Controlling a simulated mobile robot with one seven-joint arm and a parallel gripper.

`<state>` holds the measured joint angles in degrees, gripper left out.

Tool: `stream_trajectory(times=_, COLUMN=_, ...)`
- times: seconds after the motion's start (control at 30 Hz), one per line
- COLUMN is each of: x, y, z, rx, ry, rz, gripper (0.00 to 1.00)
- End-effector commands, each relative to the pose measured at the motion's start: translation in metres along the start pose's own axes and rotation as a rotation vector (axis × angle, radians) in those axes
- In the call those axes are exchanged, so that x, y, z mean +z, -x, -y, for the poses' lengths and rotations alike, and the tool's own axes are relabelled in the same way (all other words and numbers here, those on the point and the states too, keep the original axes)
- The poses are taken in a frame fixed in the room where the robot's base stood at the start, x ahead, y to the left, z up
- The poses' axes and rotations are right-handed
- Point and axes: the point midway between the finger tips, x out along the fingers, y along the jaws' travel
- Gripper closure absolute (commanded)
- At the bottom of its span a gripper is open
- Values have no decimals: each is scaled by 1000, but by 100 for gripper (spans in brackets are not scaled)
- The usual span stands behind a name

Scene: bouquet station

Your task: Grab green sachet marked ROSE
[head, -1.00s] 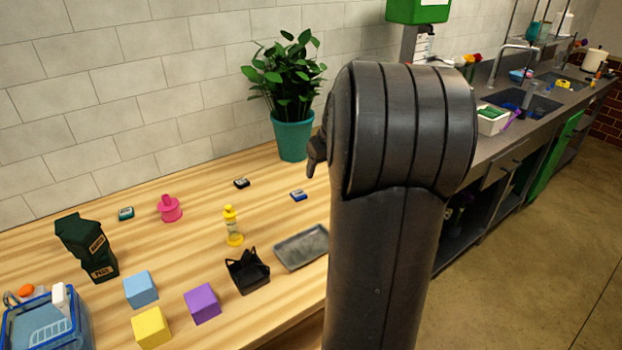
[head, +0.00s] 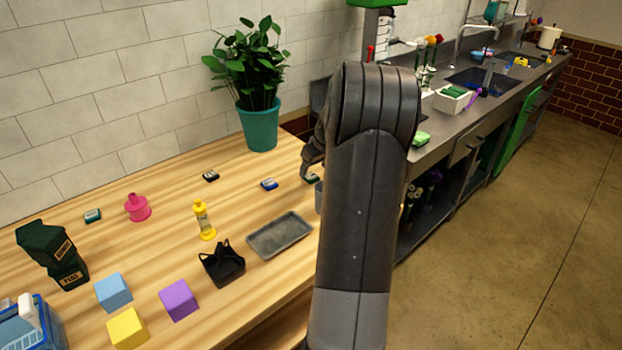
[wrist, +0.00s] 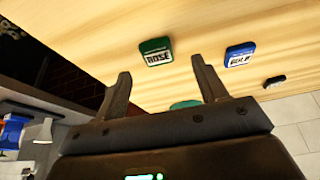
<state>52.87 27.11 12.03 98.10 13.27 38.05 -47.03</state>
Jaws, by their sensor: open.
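The green sachet marked ROSE (wrist: 156,51) lies on the wooden table, label showing, in the wrist view. It sits just beyond and between the fingertips of my gripper (wrist: 162,75), which is open and empty and not touching it in that view. In the head view the sachet (head: 312,179) shows small and dark near the table's right end, beside my gripper (head: 311,166) and partly covered by my arm. A blue sachet (wrist: 240,54) lies to its right in the wrist view, with a black one (wrist: 275,82) farther right.
A green thing (wrist: 185,104) shows between the fingers, mostly hidden. A potted plant (head: 260,128) stands by the wall. A grey tray (head: 280,236), a yellow bottle (head: 204,221) and a black basket (head: 222,264) stand nearer the front. Bare table surrounds the small sachets.

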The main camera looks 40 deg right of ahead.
Motion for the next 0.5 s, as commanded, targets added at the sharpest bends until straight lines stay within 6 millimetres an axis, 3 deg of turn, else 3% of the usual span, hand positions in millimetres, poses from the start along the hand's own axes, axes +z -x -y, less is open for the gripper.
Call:
stream_trajectory(times=0.23, x=1, y=-37, z=-3, rx=-2, ry=1, rz=2, gripper=35)
stream_trajectory(times=0.5, x=1, y=-41, z=-3, rx=0, ry=1, rz=0, gripper=35)
